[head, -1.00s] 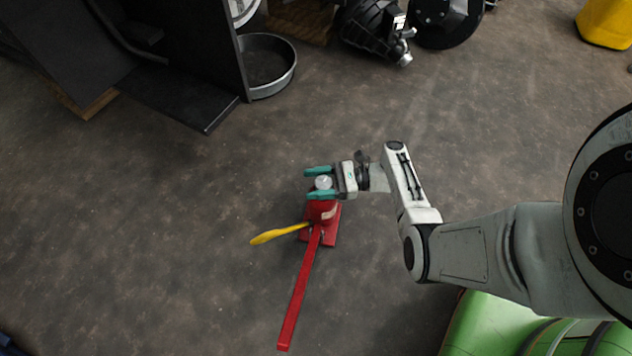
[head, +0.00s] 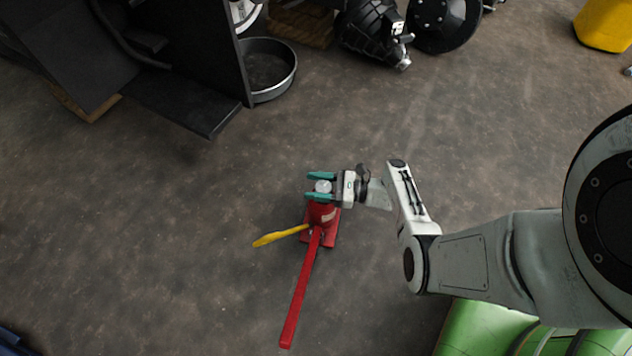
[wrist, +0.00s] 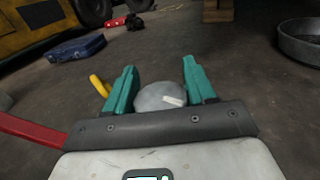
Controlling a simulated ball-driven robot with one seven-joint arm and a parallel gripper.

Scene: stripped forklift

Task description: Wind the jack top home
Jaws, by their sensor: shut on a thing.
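A red bottle jack (head: 321,214) stands upright on the floor. Its round silver top (head: 323,186) faces up, and a long red handle (head: 300,290) slopes down from its base. My gripper (head: 320,186) has its teal fingers on either side of the silver top and is shut on it. In the wrist view the jack top (wrist: 158,97), with a pale mark on it, sits between the two teal fingers (wrist: 155,90). The jack's body is mostly hidden there behind my gripper.
A yellow-handled tool (head: 280,236) reaches out left from the jack. A metal pan (head: 268,68) and the dark forklift frame (head: 185,90) are at the back left. A blue case (wrist: 76,48) shows in the wrist view. The floor around the jack is clear.

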